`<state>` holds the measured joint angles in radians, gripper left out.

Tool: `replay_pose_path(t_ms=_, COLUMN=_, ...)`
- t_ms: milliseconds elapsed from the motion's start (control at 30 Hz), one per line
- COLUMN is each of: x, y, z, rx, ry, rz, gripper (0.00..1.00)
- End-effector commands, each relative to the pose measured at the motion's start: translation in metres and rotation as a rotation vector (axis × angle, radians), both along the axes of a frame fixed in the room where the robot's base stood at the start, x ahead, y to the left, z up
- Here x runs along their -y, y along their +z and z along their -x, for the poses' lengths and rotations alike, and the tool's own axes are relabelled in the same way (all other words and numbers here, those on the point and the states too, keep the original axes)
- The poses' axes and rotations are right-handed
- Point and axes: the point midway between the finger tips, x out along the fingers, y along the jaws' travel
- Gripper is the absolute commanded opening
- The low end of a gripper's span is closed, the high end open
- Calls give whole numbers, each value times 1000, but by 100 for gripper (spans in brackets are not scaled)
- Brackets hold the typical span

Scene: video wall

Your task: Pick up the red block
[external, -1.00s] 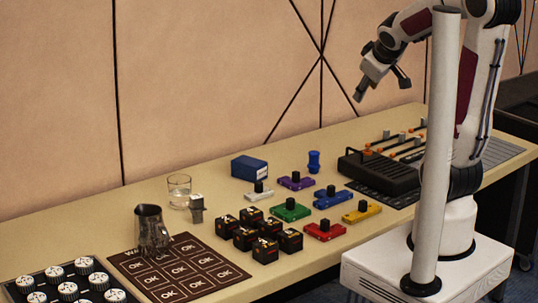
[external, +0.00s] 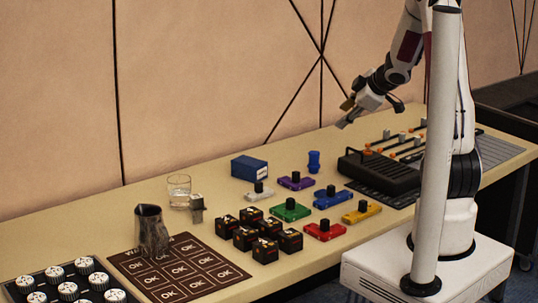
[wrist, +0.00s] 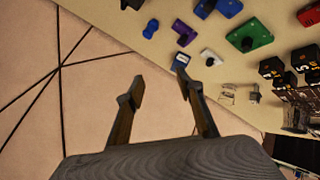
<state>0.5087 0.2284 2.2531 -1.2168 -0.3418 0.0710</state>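The red block (external: 325,231) lies flat near the front edge of the table, with a black knob on top; in the wrist view it shows at the upper right (wrist: 308,14). My gripper (external: 347,113) is in the air above the back of the table, high and well apart from the red block. In the wrist view my gripper (wrist: 158,88) has its two fingers spread with nothing between them, so it is open and empty.
Near the red block are a green block (external: 290,210), a yellow block (external: 362,212), a blue block (external: 333,197) and several black cubes (external: 265,250). A black console (external: 378,174) stands to the right. A glass (external: 179,190) and a metal jug (external: 151,230) stand to the left.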

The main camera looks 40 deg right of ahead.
Motion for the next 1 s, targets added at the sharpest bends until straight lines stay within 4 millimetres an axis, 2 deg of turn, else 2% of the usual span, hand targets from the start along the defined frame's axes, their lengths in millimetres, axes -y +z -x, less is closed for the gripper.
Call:
replay_pose_path(t_ms=33, x=1, y=-12, z=-1, rx=-9, ry=26, rz=-12, gripper=37)
replay_pose_path(t_ms=233, x=-6, y=-51, z=0, rx=-31, ry=153, rz=-73, gripper=37)
replay_pose_path(t_ms=467, x=-21, y=-95, z=14, rx=-56, ry=296, rz=-175, gripper=37)
replay_pose_path(t_ms=767, x=-46, y=-143, z=51, rx=-83, ry=474, rz=-359, gripper=37)
replay_pose_path(t_ms=1000, x=-69, y=-169, z=93, rx=-94, ry=606, rz=-542, gripper=37)
